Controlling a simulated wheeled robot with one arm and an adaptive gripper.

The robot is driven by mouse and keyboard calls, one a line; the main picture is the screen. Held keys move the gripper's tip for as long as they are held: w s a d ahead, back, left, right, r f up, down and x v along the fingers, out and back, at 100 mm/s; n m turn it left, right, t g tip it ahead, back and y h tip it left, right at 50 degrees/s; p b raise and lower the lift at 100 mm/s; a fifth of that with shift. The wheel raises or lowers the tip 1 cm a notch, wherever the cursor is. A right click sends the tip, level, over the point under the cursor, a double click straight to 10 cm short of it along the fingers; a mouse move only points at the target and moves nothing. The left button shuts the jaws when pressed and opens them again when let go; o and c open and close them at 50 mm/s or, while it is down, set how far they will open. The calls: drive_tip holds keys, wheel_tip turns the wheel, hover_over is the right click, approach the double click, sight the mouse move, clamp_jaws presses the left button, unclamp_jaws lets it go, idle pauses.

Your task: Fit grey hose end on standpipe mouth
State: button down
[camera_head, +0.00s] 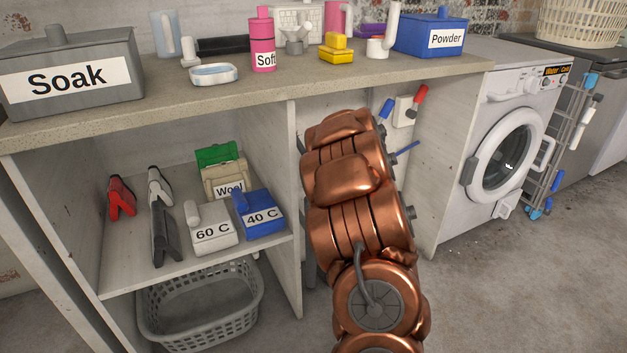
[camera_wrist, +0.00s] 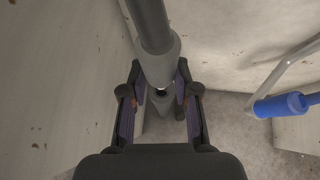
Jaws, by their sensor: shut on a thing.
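The grey hose end (camera_wrist: 160,62) comes down from the top of the wrist view, with its darker hose (camera_wrist: 150,22) above a wider, lighter cuff. My gripper (camera_wrist: 160,105) has one finger on each side and is shut on the hose end. Below the cuff, between the fingers, a grey pipe piece shows with a small dark spot at its top; it looks like the standpipe mouth (camera_wrist: 160,101). The cuff's lower end is close to it, and I cannot tell whether they touch. In the head view my arm hides the gripper, hose end and standpipe.
Pale panels flank the space in the wrist view. A blue-ended pipe (camera_wrist: 282,105) is at right. In the head view, a red-handled tap (camera_head: 417,97) is on the back wall under the counter (camera_head: 240,95). The washing machine (camera_head: 512,150) stands right; shelves (camera_head: 190,262) stand left.

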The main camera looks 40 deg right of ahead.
drive_tip(key=shift+f+b, duration=0.55)
drive_tip(key=shift+f, duration=0.3)
drive_tip(key=shift+b, duration=0.7)
idle(1.4)
drive_tip(key=shift+f+b, duration=2.2)
drive_tip(key=shift+f, duration=0.05)
drive_tip(key=c, duration=0.8)
unclamp_jaws()
drive_tip(key=shift+v, duration=6)
